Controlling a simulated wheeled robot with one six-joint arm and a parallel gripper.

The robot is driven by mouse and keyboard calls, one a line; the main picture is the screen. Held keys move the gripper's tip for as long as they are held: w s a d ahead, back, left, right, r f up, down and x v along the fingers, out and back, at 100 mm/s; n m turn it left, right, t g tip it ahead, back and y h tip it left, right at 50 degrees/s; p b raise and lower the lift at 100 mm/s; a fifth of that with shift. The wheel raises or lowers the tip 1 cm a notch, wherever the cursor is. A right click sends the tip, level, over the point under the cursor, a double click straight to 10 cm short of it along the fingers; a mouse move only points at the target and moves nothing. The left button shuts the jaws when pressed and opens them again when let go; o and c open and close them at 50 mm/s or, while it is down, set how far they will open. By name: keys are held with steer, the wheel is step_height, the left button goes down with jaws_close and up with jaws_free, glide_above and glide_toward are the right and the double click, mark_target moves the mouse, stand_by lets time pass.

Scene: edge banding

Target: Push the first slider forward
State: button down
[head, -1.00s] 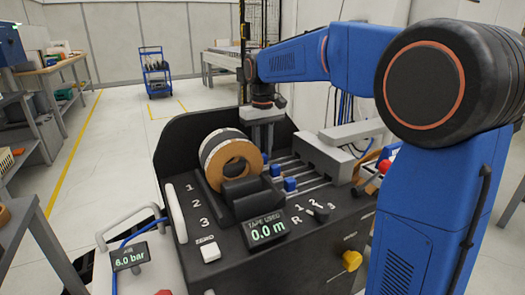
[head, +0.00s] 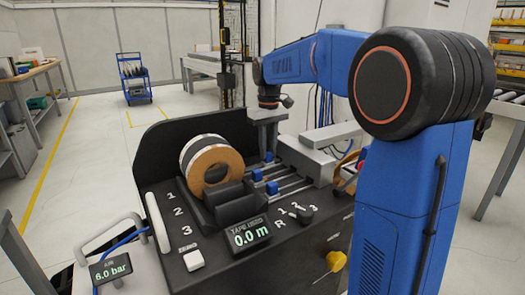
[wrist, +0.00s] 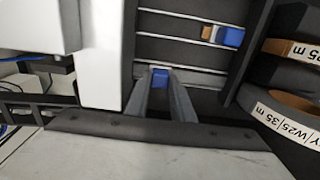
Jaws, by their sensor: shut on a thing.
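Several small blue sliders sit on parallel metal rails of the dark banding machine. In the head view, my gripper (head: 267,146) points down at the far rail, and the far blue slider (head: 268,156) shows at its fingertips. Two nearer blue sliders, the middle one (head: 257,174) and the front one (head: 272,187), stand apart from it. In the wrist view, my gripper's fingers (wrist: 159,74) are shut on the blue slider (wrist: 160,82). Another blue slider (wrist: 230,37) sits on a neighbouring rail, with a brown-and-white piece at its left. The contact is partly hidden in the head view.
A tape roll (head: 212,160) stands left of the rails. A grey housing (head: 308,158) stands at the right end of the rails. The display (head: 249,237) reads 0.0 m. A dark edge plate (wrist: 150,133) lies close to my fingers in the wrist view.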

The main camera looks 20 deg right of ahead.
mark_target(269, 153)
steer(key=shift+d+r, duration=0.1)
steer(key=shift+d, duration=0.05)
steer(key=c, duration=1.8)
jaws_free()
steer(key=shift+d, duration=0.1)
step_height(269, 153, up, 17)
steer(key=shift+r, duration=0.15)
